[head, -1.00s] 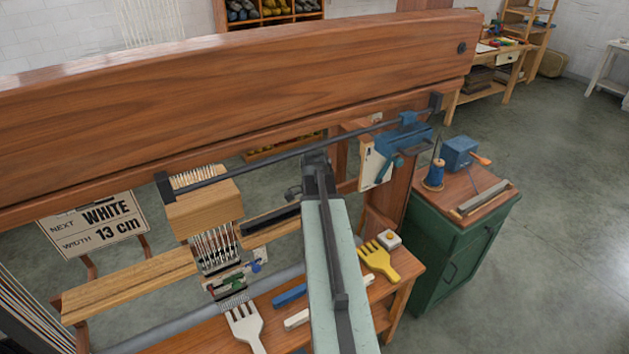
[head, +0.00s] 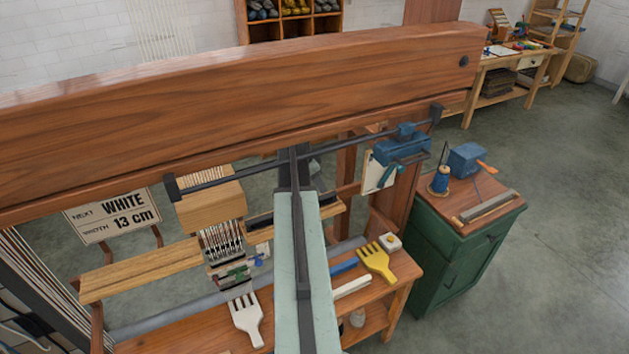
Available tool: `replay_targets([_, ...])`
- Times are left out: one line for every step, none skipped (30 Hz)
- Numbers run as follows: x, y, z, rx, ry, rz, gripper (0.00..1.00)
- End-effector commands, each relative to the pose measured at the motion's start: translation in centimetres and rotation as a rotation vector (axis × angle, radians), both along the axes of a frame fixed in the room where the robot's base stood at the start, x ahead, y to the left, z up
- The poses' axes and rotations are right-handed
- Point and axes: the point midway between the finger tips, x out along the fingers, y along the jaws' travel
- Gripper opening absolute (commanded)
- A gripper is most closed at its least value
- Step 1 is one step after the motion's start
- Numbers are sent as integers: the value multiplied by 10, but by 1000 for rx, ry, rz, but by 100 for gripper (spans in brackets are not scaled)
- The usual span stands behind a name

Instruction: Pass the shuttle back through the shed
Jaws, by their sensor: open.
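The narrow loom stands below the big wooden beam, with its wooden block (head: 211,204) over a row of pale heddles or warp threads (head: 221,239). A small woven patch with green and red bits (head: 235,272) lies below them. I cannot tell whether the shed is open. I cannot make out the shuttle for sure; a blue bar (head: 344,267) and a white bar (head: 352,287) lie on the bench, partly behind my arm. My arm rises through the middle of the view to a dark joint under the beam. My gripper is hidden beyond it.
The wooden beam (head: 240,85) and a dark rod (head: 330,147) with a blue clamp-like device (head: 402,145) cross above. A white fork (head: 246,318) and yellow fork (head: 376,262) lie on the bench. A green cabinet (head: 455,265) stands right; a sign (head: 113,215) hangs left.

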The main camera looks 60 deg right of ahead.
Motion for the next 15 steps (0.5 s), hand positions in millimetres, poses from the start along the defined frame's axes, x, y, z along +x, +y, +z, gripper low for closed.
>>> replay_targets([-3,-2,0,1,-1,-5,47])
replay_targets([-5,-3,0,1,0,-8,47])
replay_targets([-7,-4,0,1,0,-11,47])
replay_targets([-9,-5,-1,1,-1,-13,47])
replay_targets([-10,-5,-1,1,0,-15,47])
replay_targets([-12,-6,-2,2,0,-18,47])
replay_targets([-13,-7,-3,2,-1,-20,47])
replay_targets([-15,-8,-5,2,-1,-22,47])
replay_targets([-17,-10,-8,2,0,-24,47])
replay_targets([-18,-11,-10,2,0,-25,47])
replay_targets([-19,-12,-14,2,0,-26,47])
replay_targets([-21,-14,-19,2,0,-29,47])
replay_targets([-22,-16,-23,2,0,-29,47])
replay_targets([-24,-17,-28,2,-1,-30,47])
replay_targets([-25,-19,-34,2,-1,-30,47])
